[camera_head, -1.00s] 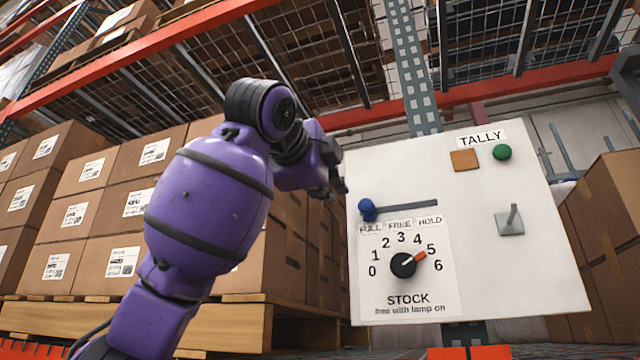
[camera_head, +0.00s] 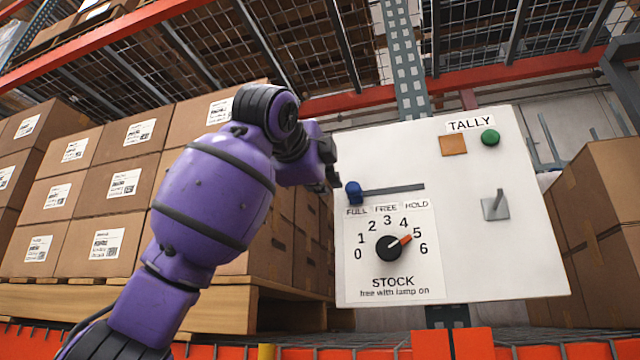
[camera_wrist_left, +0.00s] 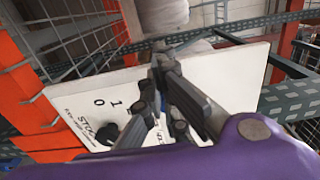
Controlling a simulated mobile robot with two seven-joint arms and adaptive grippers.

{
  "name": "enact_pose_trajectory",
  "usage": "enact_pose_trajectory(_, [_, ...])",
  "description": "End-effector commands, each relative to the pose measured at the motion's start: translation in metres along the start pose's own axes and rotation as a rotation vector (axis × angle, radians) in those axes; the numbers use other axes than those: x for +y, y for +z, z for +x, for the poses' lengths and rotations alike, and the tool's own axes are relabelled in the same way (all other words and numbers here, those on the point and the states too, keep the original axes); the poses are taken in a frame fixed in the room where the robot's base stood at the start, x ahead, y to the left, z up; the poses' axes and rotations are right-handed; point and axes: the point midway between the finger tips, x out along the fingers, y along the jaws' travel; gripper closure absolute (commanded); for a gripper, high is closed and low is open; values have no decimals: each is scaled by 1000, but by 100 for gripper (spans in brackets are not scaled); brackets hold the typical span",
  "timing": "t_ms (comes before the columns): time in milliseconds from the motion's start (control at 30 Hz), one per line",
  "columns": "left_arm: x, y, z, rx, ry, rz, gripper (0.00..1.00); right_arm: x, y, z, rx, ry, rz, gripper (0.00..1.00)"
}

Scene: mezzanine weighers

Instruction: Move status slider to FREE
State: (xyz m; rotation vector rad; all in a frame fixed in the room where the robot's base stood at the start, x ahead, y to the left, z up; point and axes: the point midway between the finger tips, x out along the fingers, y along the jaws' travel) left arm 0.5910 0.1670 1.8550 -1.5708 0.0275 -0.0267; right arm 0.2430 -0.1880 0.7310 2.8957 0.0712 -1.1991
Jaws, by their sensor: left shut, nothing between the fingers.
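The status slider's blue knob (camera_head: 353,192) sits at the left end of its dark slot (camera_head: 395,189), above the FULL label, on the white panel (camera_head: 480,260). The FREE (camera_head: 386,207) and HOLD labels lie to its right. My left gripper (camera_head: 334,178) is shut and empty, just left of the knob and slightly above it; I cannot tell whether it touches. In the left wrist view the closed fingers (camera_wrist_left: 160,85) cover most of the slider, and only a bit of blue shows between them. My right gripper is not in view.
Below the slider is a black STOCK dial (camera_head: 388,248) with its orange pointer near 5. An orange square (camera_head: 453,145), green button (camera_head: 490,137) and grey toggle lever (camera_head: 497,206) are on the panel's right. Stacked cartons (camera_head: 110,190) stand left, more (camera_head: 605,230) right.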

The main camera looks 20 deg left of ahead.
Motion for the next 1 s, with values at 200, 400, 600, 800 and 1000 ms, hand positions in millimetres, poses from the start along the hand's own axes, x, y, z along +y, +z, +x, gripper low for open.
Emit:
enact_pose_trajectory(200, [0, 0, 7, 0, 1, 0, 100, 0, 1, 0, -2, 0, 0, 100])
enact_pose_trajectory(400, [0, 0, 13, 0, 1, -1, 100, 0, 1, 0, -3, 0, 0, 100])
enact_pose_trajectory(600, [0, 0, 19, 0, 1, -1, 100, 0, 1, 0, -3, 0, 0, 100])
enact_pose_trajectory(800, [0, 0, 25, 0, 1, -1, 100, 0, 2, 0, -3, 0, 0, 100])
enact_pose_trajectory(1000, [0, 0, 31, 0, 1, -1, 100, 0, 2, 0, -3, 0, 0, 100])
